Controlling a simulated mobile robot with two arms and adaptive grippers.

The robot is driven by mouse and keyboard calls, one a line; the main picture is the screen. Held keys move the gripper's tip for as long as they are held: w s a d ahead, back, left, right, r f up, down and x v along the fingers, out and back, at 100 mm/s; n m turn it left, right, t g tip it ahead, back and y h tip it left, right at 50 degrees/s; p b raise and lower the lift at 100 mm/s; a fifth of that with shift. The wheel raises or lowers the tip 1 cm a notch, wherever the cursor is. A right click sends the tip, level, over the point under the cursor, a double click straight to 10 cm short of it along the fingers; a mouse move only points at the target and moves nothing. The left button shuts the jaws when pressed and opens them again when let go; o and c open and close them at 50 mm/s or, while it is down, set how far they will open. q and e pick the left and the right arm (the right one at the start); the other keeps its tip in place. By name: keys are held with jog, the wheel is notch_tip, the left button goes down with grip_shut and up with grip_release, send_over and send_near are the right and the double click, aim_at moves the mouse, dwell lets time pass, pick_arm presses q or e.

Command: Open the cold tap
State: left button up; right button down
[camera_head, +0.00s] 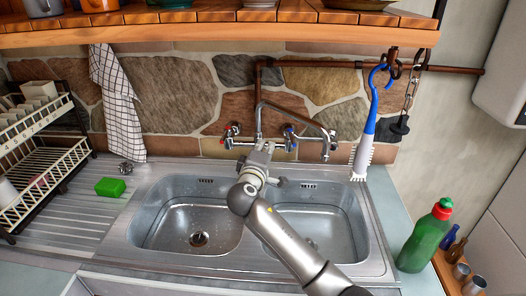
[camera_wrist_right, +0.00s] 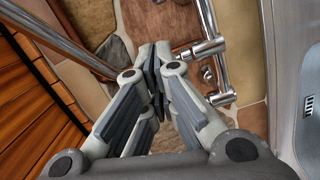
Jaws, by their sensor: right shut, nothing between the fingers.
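The wall-mounted mixer (camera_head: 258,142) has a tap marked red (camera_head: 231,131) on its left and a tap marked blue (camera_head: 290,132), the cold one, on its right. My right gripper (camera_head: 266,147) is in front of the mixer, just left of and below the blue tap in the head view. In the right wrist view its fingers (camera_wrist_right: 155,70) are together with nothing between them. Chrome mixer pipes (camera_wrist_right: 211,47) show right of the fingers there; I cannot make out the blue mark. Whether the fingers touch the tap is unclear. My left gripper is out of view.
A double steel sink (camera_head: 140,213) lies below the mixer. A blue-handled brush (camera_head: 371,115) hangs to the right. A green bottle (camera_head: 425,240) stands at the right edge, a green sponge (camera_head: 110,187) on the drainer. A wooden shelf (camera_head: 220,35) overhangs the wall.

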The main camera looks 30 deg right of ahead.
aim_at(292, 139)
jog(key=w+d+f+p, duration=0.1)
jog(key=d+p, duration=0.2)
jog(key=d, duration=0.3)
jog(key=shift+w+a, duration=0.1)
